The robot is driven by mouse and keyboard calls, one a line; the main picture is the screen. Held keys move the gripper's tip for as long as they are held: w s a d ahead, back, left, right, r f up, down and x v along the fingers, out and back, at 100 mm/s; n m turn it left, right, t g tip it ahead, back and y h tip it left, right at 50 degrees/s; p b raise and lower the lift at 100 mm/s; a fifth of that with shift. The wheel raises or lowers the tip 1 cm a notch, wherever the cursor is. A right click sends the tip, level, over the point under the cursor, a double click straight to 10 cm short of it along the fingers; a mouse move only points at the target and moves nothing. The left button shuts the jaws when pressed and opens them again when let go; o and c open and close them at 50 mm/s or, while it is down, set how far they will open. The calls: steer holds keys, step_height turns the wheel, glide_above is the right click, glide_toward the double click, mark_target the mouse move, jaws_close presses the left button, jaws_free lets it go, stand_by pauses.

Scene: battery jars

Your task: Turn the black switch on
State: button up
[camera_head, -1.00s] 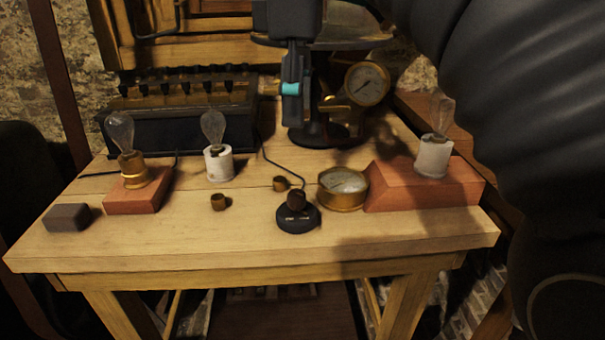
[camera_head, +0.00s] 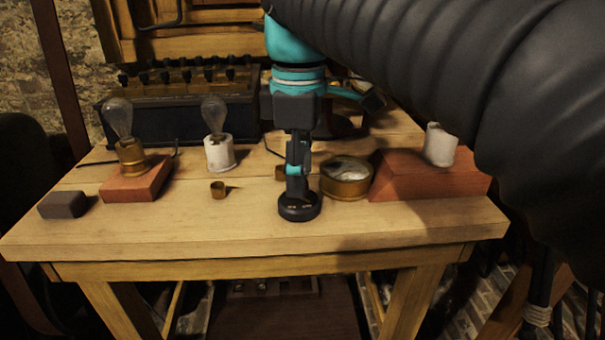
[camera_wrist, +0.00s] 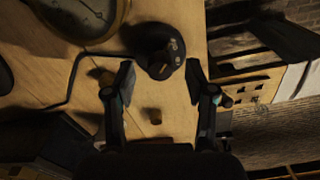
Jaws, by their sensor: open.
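The black switch (camera_head: 299,210) is a round dark base on the front middle of the table, with small pale marks. In the head view my gripper (camera_head: 297,188) points down right above it and hides its knob. In the wrist view the switch (camera_wrist: 163,60) shows its round body and knob near the top middle. My gripper (camera_wrist: 160,80) is open there, one finger to the left and one to the right of the switch's near part. I cannot tell whether either finger touches it.
A brass gauge (camera_head: 346,180) stands close to the right of the switch, beside a red block (camera_head: 425,180). A small brass cup (camera_head: 218,190), a white-socket bulb (camera_head: 217,150) and another bulb on a red base (camera_head: 130,190) are to the left. The front table strip is clear.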

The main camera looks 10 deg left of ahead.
steer(key=shift+f, duration=0.35)
jaws_close()
